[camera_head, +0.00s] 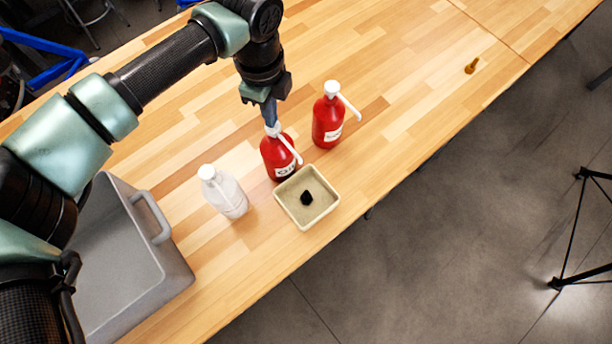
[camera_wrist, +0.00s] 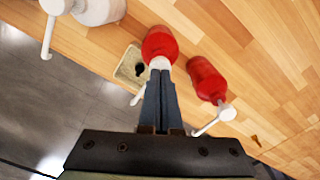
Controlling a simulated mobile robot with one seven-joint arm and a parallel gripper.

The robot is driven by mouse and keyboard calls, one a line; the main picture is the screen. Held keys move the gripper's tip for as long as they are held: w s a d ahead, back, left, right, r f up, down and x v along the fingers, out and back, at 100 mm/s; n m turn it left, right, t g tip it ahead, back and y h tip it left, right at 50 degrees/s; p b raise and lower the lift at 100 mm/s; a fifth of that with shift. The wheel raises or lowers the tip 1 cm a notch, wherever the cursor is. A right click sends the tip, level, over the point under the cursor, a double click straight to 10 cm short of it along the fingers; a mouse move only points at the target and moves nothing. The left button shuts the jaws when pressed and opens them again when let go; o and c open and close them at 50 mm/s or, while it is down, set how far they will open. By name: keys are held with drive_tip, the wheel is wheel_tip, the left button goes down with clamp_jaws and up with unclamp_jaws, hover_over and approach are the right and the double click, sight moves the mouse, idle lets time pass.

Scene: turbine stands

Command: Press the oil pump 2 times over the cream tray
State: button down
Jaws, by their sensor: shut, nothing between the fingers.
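The oil pump is a red bottle (camera_head: 277,158) with a white pump head and a label reading OIL. It stands upright beside the cream tray (camera_head: 331,209), its white spout pointing toward and over the tray's edge. In the wrist view the red bottle (camera_wrist: 160,43) is straight ahead of the fingers. My gripper (camera_head: 270,123) is shut and empty, pointing down with its fingertips at the top of the white pump head. In the wrist view the gripper (camera_wrist: 161,75) overlaps the pump head; I cannot tell whether they touch. A black object or patch (camera_head: 306,198) lies in the tray.
Another red pump bottle (camera_head: 327,122) stands to the right, behind the tray. A clear-white pump bottle (camera_head: 224,193) stands left of the tray. A grey case (camera_head: 125,255) sits at the lower left. A small brass-coloured piece (camera_head: 472,66) lies far right. The table's front edge is near the tray.

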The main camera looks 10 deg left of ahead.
drive_tip(key=shift+f+b, duration=0.85)
drive_tip(key=shift+f, duration=0.5)
drive_tip(key=shift+r, duration=0.1)
drive_tip(key=shift+r+p, duration=0.85)
drive_tip(key=shift+r, duration=0.15)
drive_tip(key=shift+f, duration=0.15)
drive_tip(key=shift+f+b, duration=0.75)
drive_tip(key=shift+f, duration=0.15)
drive_tip(key=shift+r, duration=0.1)
drive_tip(key=shift+r+p, duration=0.7)
drive_tip(key=shift+r, duration=0.25)
